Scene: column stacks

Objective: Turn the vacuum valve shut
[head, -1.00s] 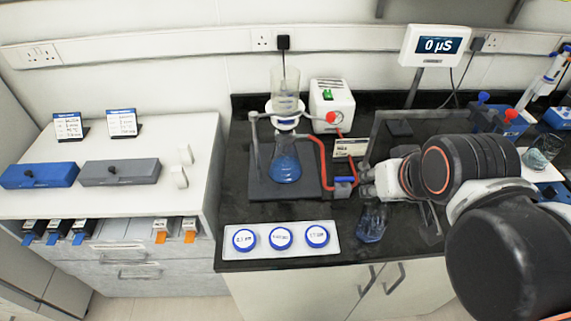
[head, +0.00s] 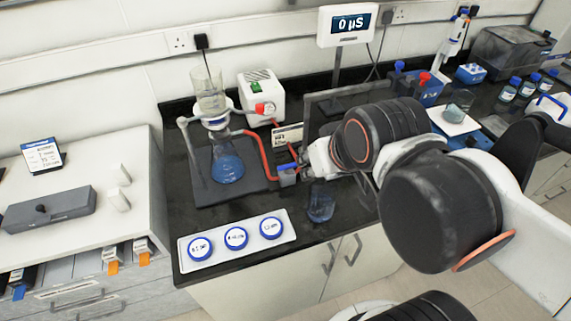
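The vacuum valve (head: 287,178), a small grey block with a blue handle (head: 288,167), sits on the red tube line (head: 265,157) right of the filter flask. The blue handle appears to lie roughly along the block. The flask (head: 227,165) holds blue liquid under a glass funnel (head: 209,92). The white pump (head: 262,97) with a red knob stands behind. My gripper (head: 303,168) is close at the valve's right side, its fingers towards the handle. The fingertips are small and partly hidden by my arm, so contact and finger opening cannot be told.
A beaker with blue content (head: 320,205) stands just below my gripper. A white tray (head: 225,252) with blue-lidded dishes lies at the front edge. A meter (head: 347,25) reads 0 µS.

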